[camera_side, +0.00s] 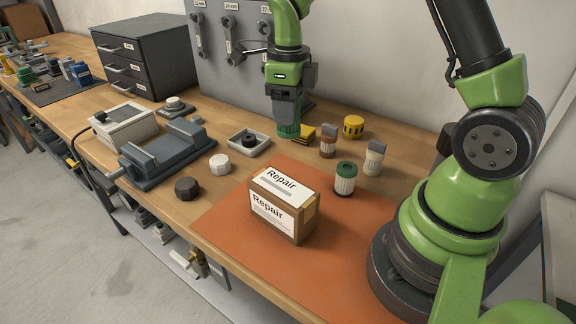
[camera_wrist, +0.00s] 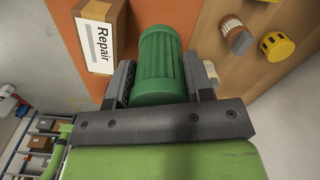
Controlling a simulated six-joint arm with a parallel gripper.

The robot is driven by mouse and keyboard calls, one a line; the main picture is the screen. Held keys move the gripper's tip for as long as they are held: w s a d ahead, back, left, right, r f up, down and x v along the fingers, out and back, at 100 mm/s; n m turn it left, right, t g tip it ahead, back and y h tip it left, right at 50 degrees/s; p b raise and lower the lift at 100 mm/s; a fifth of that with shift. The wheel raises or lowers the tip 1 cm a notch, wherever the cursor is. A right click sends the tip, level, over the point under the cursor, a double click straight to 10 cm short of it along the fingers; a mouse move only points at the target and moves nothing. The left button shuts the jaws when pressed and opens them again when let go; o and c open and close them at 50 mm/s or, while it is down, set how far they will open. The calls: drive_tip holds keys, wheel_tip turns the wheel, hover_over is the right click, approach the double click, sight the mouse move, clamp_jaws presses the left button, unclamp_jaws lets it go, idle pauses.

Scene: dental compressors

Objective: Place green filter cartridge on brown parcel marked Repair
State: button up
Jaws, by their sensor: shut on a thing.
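The green filter cartridge (camera_side: 288,130) is held in my gripper (camera_side: 285,112) near the back of the bench. In the wrist view the ribbed green cartridge (camera_wrist: 160,60) sits between the two fingers of my gripper (camera_wrist: 160,78), which is shut on it. I cannot tell whether its lower end is clear of the bench. The brown parcel marked Repair (camera_side: 281,218) stands on the orange mat (camera_side: 230,215), in front of my gripper in the side view, with its top bare. The parcel (camera_wrist: 98,35) also shows at upper left in the wrist view.
A white filter with a green top (camera_side: 344,180) stands behind the parcel. Nearby are a yellow cap (camera_side: 353,126), two small filters (camera_side: 373,158) (camera_side: 328,142), a yellow-black block (camera_side: 303,134) and a grey tray (camera_side: 249,143). A grey vise (camera_side: 165,152) lies left.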

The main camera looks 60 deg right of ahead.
drive_tip(key=s+a+r+n, duration=0.5)
drive_tip(key=a+r, duration=0.1)
drive_tip(key=a, duration=0.3)
hover_over(283, 187)
wheel_tip(283, 187, down, 9)
drive_tip(key=shift+f, duration=0.45)
drive_tip(key=o, duration=0.9)
drive_tip(key=shift+f, duration=0.1)
